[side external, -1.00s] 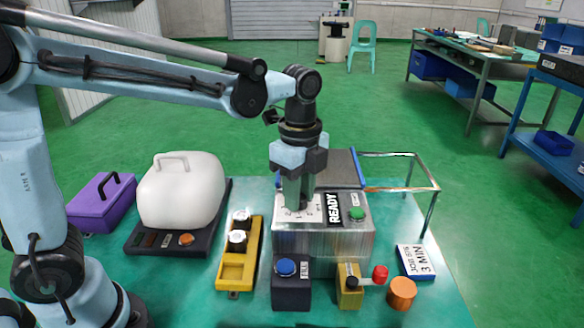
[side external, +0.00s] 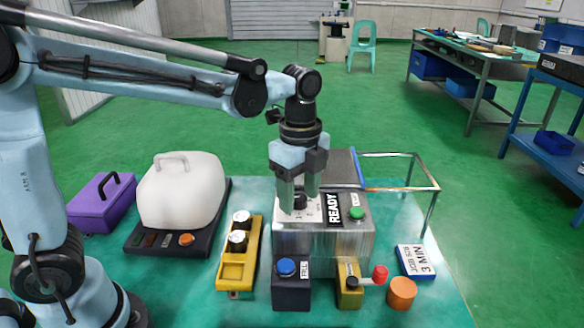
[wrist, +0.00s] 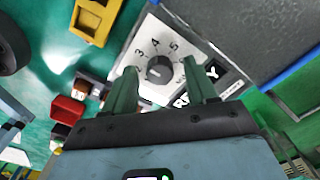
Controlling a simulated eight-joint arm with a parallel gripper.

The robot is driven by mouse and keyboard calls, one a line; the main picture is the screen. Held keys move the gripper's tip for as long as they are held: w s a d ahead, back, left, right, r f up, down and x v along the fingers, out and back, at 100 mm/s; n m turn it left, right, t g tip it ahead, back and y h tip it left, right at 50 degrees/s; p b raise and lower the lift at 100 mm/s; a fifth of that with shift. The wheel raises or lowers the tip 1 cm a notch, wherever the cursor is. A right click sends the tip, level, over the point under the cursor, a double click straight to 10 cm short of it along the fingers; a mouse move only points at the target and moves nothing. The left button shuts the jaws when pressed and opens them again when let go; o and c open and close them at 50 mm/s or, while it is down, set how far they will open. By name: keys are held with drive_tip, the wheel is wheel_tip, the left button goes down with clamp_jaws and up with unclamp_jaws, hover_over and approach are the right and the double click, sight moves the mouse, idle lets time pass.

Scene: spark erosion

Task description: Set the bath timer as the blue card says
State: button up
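The timer dial is a dark round knob (wrist: 160,70) on a white numbered plate (wrist: 185,55) on top of the metal box (side external: 320,240). In the wrist view 3, 4 and 5 are readable; my left finger covers part of the scale. A small pale mark shows on the knob, but I cannot tell which number it points at. My gripper (side external: 299,208) points down at the dial. Its fingers are apart, one on each side of the knob, with visible gaps. The blue-edged card (side external: 416,261) lies right of the box and reads "3 MIN" under a job line.
A black "READY" sign (side external: 333,208) and a green button (side external: 356,213) sit beside the dial. In front are a blue button (side external: 286,267), a red-knobbed lever (side external: 380,274) and an orange cylinder (side external: 402,292). A yellow tray (side external: 236,270) and a white cover (side external: 182,190) stand left.

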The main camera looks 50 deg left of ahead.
wheel_tip(320, 180, up, 12)
idle(0.8)
drive_tip(key=n+t, duration=0.7)
drive_tip(key=n, duration=1.1)
approach(299, 197)
drive_tip(key=s+a+f, duration=0.2)
drive_tip(key=a+f, duration=0.5)
drive_tip(key=shift+s+a+f, duration=0.1)
drive_tip(key=shift+s, duration=0.1)
